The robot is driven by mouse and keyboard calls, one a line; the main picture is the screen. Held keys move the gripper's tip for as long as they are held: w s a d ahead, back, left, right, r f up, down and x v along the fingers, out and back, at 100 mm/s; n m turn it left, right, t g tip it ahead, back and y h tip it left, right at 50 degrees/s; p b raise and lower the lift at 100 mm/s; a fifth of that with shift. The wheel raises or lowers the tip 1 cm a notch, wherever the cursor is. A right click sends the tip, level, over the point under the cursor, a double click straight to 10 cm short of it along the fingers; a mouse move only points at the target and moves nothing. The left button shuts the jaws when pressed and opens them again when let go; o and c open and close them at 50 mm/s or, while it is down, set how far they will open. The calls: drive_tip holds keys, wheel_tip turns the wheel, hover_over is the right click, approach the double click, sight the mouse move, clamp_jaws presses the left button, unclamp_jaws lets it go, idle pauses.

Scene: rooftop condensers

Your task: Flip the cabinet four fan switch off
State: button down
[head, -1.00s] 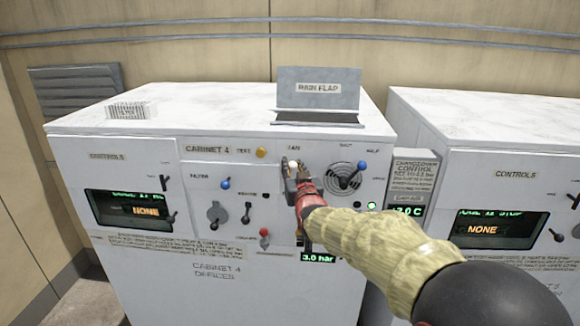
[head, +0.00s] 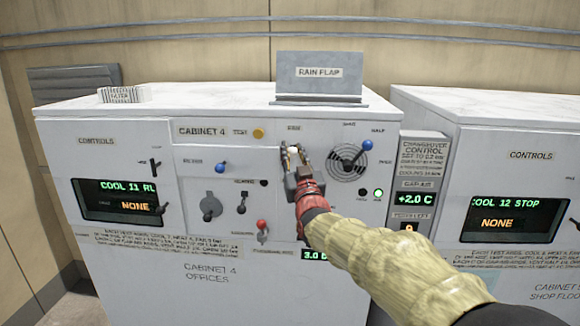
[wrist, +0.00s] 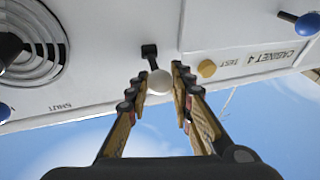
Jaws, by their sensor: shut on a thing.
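Cabinet four (head: 222,268) is the white unit in front of me, with a "CABINET 4" label on its panel. Its fan switch is a small lever with a white round knob (wrist: 159,83) on a dark stem, below the "FAN" label in the head view. My gripper (head: 296,158) reaches that spot from the lower right. In the wrist view my gripper's fingers (wrist: 157,80) stand on both sides of the knob and are shut on it. In the head view the fingers hide most of the lever, so its exact tilt is unclear.
A yellow test button (head: 258,134), blue-knobbed levers (head: 367,146) (head: 220,168) and a red-knobbed lever (head: 262,224) are nearby. A rain flap (head: 319,74) stands on the cabinet top. A second cabinet (head: 500,262) stands at the right. Green lamp (head: 378,193) is lit.

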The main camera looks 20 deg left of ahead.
drive_tip(key=shift+d+f+n+t+y+b, duration=0.1)
drive_tip(key=shift+f+n+t+y+b, duration=0.7)
drive_tip(key=shift+b, duration=4.6)
drive_tip(key=shift+t+y+b, duration=0.3)
drive_tip(key=shift+y+b, duration=0.1)
drive_tip(key=shift+b, duration=0.7)
drive_tip(key=shift+r+t+y+b, duration=0.15)
drive_tip(key=shift+t+y+b, duration=0.15)
drive_tip(key=shift+y+b, duration=0.15)
drive_tip(key=c, duration=2)
unclamp_jaws()
drive_tip(key=shift+o, duration=1.3)
drive_tip(key=shift+d+h, duration=0.1)
drive_tip(key=shift+h, duration=0.25)
drive_tip(key=shift+o, duration=0.8)
drive_tip(key=shift+f, duration=0.3)
